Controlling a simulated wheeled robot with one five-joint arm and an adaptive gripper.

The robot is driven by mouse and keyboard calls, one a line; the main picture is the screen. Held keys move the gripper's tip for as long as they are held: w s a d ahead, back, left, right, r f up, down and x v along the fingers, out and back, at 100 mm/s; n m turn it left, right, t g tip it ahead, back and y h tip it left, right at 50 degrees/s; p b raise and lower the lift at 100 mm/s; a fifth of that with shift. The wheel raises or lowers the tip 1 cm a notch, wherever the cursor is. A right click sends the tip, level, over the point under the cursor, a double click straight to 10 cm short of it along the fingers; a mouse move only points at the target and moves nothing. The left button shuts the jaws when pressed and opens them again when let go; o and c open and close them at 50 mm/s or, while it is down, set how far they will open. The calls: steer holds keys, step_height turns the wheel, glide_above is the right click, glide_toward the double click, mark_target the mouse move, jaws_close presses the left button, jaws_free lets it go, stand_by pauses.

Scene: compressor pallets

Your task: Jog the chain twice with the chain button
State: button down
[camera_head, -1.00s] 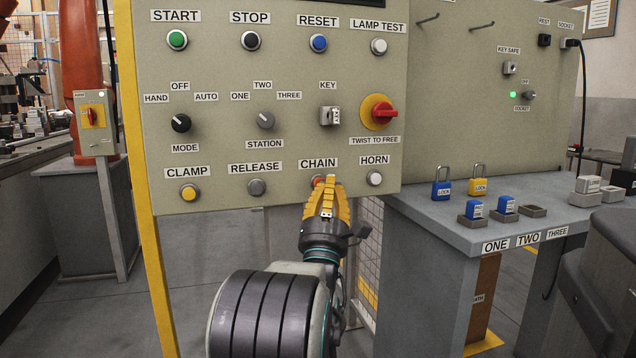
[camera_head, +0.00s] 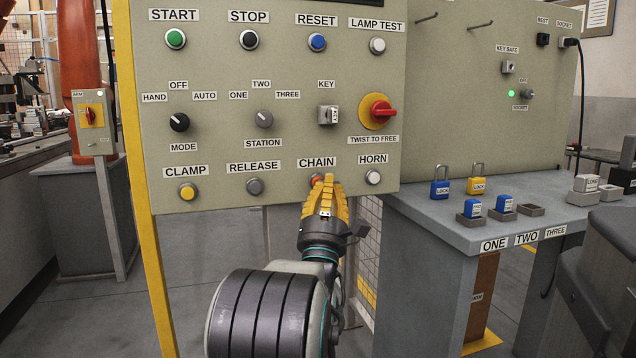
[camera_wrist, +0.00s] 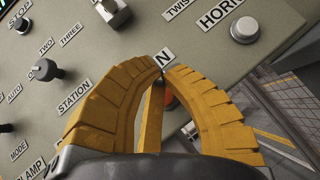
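The chain button (camera_head: 316,179) is a small orange-red button under the CHAIN label (camera_head: 317,163) on the panel's lower row. It is partly hidden by the tips of my gripper (camera_head: 326,184), which is right in front of it. In the wrist view, my gripper's yellow fingers (camera_wrist: 162,72) bow outward and come together at the tips. A part of the orange-red chain button (camera_wrist: 171,101) shows between the fingers. My gripper is shut with nothing held. I cannot tell whether the tips touch or press the button.
The horn button (camera_head: 373,178) is close on the right and the release button (camera_head: 255,186) on the left. A red twist switch (camera_head: 381,111) juts out above right. A grey bench (camera_head: 430,210) with padlocks stands right of the panel.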

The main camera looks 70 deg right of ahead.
steer(key=shift+w+d, duration=0.55)
steer(key=shift+d, duration=0.3)
stand_by(1.5)
steer(key=shift+a, duration=0.15)
steer(key=shift+s+a, duration=0.5)
steer(key=shift+a, duration=0.2)
stand_by(1.0)
